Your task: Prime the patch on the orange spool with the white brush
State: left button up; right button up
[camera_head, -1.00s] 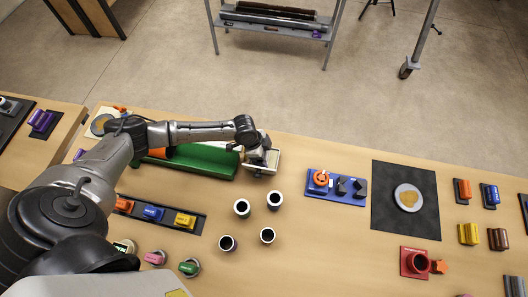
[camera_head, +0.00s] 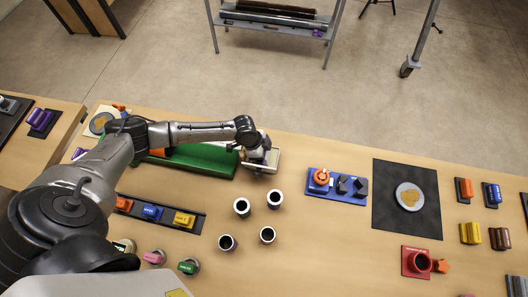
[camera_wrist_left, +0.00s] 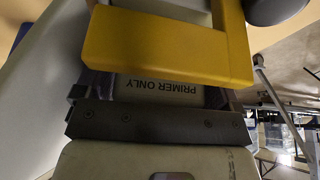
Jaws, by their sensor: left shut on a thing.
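My left gripper (camera_head: 258,158) is at the right end of the green trough, over a small cream tray or block (camera_head: 272,163). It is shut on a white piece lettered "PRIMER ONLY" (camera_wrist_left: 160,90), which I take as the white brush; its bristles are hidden. An orange part, probably the orange spool (camera_head: 158,153), shows at the left of the green trough (camera_head: 205,160), largely covered by my arm. No patch on it can be seen. My right gripper is not in view.
Several upright dark-mouthed cups (camera_head: 268,235) stand in front of the gripper. A blue tray (camera_head: 348,198) and a black mat with a round disc (camera_head: 409,196) lie to the right. A black rack (camera_head: 133,207) of coloured blocks lies front left. The table between cups and blue tray is clear.

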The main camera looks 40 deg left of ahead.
pick_arm(q)
jog(key=shift+f, duration=0.15)
jog(key=o, duration=0.6)
jog(key=shift+c, duration=0.2)
jog(key=shift+d+r+p, duration=0.1)
jog(key=shift+r+p, duration=0.2)
dwell(0.3)
jog(key=c, duration=0.7)
jog(key=shift+c, duration=0.2)
jog(key=shift+f, duration=0.15)
dwell(0.3)
